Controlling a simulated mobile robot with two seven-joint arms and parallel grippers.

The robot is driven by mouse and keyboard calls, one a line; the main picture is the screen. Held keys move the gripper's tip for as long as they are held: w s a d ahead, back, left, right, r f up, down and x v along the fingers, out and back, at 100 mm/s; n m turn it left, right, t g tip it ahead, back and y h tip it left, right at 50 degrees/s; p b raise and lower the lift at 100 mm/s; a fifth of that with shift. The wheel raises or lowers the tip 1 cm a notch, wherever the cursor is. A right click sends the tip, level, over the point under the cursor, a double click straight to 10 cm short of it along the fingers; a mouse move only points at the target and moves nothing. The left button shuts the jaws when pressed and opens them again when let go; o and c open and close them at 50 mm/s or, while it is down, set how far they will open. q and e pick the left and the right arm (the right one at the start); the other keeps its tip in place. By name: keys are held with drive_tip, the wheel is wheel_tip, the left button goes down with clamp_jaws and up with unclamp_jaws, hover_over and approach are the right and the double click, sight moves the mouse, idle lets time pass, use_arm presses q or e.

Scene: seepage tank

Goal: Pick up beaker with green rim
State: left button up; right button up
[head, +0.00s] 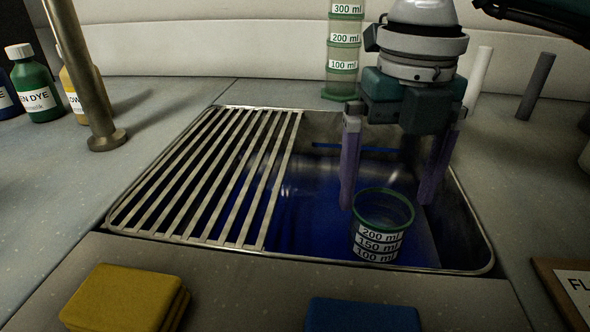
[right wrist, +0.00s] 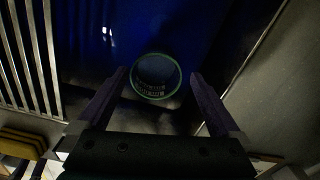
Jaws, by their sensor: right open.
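The beaker with green rim (head: 377,240) stands upright in the front right part of the sink, with 200, 150 and 100 ml marks on its side. It also shows in the right wrist view (right wrist: 156,77), seen from above, its round rim just beyond the fingertips and centred between them. My right gripper (head: 386,205) points down into the sink. Its purple fingers are open and empty, and in the head view they appear behind the beaker. The right wrist view also shows both fingers (right wrist: 158,76) spread apart.
A metal rack (head: 205,178) covers the sink's left half. Blue liquid (head: 305,215) lies below. A tall graduated cylinder (head: 343,60) stands behind. Yellow (head: 125,298) and blue (head: 362,315) sponges lie in front. A post (head: 85,75) and dye bottles (head: 36,88) are at left.

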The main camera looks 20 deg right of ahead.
sight(375, 233)
drive_tip(key=f, duration=0.2)
drive_tip(key=f+b, duration=0.1)
drive_tip(key=f, duration=0.4)
drive_tip(key=shift+s+a+f, duration=0.1)
drive_tip(key=shift+a+f, duration=0.15)
drive_tip(key=shift+a, duration=0.05)
drive_tip(key=c, duration=1.5)
drive_tip(key=shift+o, duration=0.2)
drive_tip(key=shift+r, duration=0.15)
